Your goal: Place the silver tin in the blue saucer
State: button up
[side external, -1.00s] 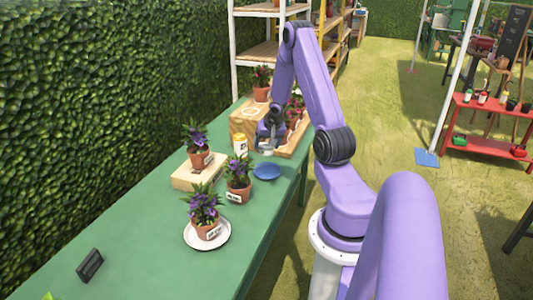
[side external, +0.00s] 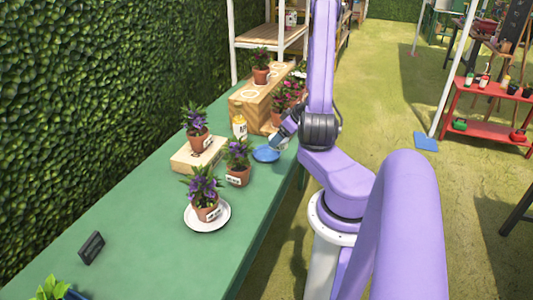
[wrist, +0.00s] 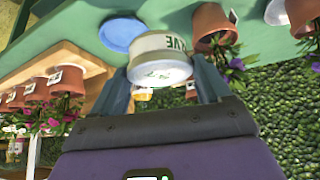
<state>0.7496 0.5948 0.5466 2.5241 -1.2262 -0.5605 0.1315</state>
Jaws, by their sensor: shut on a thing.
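My gripper (wrist: 162,82) is shut on the silver tin (wrist: 160,58), which has a pale label with green lettering. The tin sits between the two fingers and looks tilted in the wrist view. The blue saucer (wrist: 121,33) lies on the green table just past the tin and looks empty where it shows; the tin covers part of its edge. In the side view the blue saucer (side external: 265,154) is left of and below my gripper (side external: 281,138). The tin is mostly hidden there by my arm. It is held apart from the table.
A potted purple flower (side external: 238,170) stands close to the saucer, and another pot stands on a white saucer (side external: 190,219). A wooden block (side external: 184,160) carries a pot. A yellow and white bottle (side external: 239,125) stands behind. Several pots stand by the wooden crate (side external: 250,107).

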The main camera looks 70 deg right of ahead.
jog(key=shift+a+r, duration=0.1)
jog(key=shift+a, duration=0.2)
jog(key=shift+w+d+f, duration=0.5)
jog(key=shift+w+d, duration=0.1)
jog(key=shift+d, duration=0.2)
jog(key=w+d+f, duration=0.3)
jog(key=w+d, duration=0.1)
jog(key=d, duration=0.1)
send_near(262, 153)
jog(key=shift+w+r, duration=0.25)
jog(key=shift+w, duration=0.6)
jog(key=shift+w+d+f, duration=0.1)
jog(key=shift+d+f, duration=0.05)
jog(key=shift+f, duration=0.8)
jog(key=shift+w+d+f, duration=0.1)
jog(key=shift+f, duration=0.85)
jog(key=shift+f, duration=0.1)
